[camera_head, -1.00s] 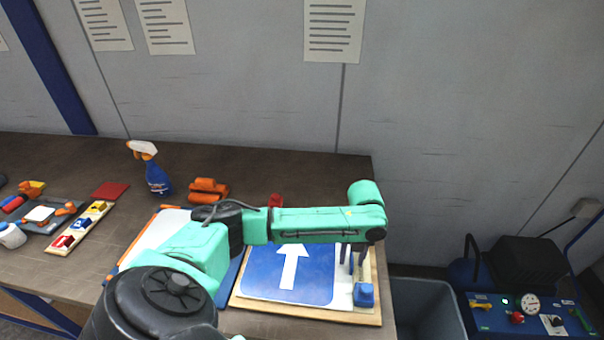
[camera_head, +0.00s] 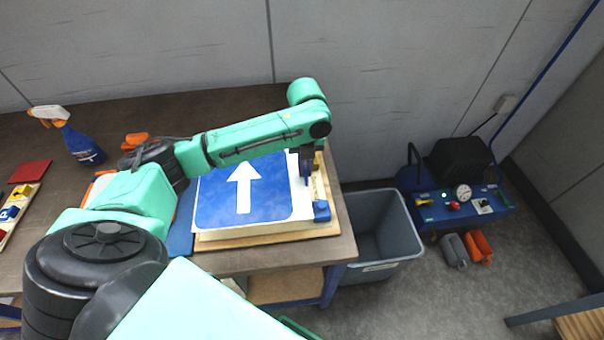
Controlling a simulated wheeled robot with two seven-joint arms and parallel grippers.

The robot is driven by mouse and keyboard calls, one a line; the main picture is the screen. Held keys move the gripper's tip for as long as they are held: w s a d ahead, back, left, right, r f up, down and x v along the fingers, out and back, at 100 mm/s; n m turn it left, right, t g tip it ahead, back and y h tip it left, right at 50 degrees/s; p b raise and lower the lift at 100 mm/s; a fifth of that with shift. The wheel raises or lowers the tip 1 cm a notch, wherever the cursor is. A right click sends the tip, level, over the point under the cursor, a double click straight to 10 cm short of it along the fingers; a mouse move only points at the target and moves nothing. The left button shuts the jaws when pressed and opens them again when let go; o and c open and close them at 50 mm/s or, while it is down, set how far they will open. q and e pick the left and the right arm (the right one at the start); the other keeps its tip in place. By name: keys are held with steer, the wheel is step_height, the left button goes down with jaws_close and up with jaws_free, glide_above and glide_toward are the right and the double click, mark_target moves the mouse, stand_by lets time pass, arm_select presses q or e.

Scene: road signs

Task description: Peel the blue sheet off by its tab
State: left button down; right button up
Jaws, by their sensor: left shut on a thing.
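The blue sheet (camera_head: 215,192) with a white arrow lies on a white panel over a wooden board (camera_head: 262,237) at the table's front right. It looks flat. My left gripper (camera_head: 306,176) points down at the sheet's upper right edge. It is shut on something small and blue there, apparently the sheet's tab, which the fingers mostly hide. My right gripper is not in view.
A blue block (camera_head: 321,211) sits at the board's right edge. A grey bin (camera_head: 405,244) stands on the floor right of the table. A blue bench (camera_head: 440,207) with gauges is further right. A spray bottle (camera_head: 82,145) stands at the back left.

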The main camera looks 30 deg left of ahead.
arm_select(q)
step_height(320, 180, up, 18)
steer(key=p, duration=0.5)
steer(key=shift+r, duration=0.25)
stand_by(1.0)
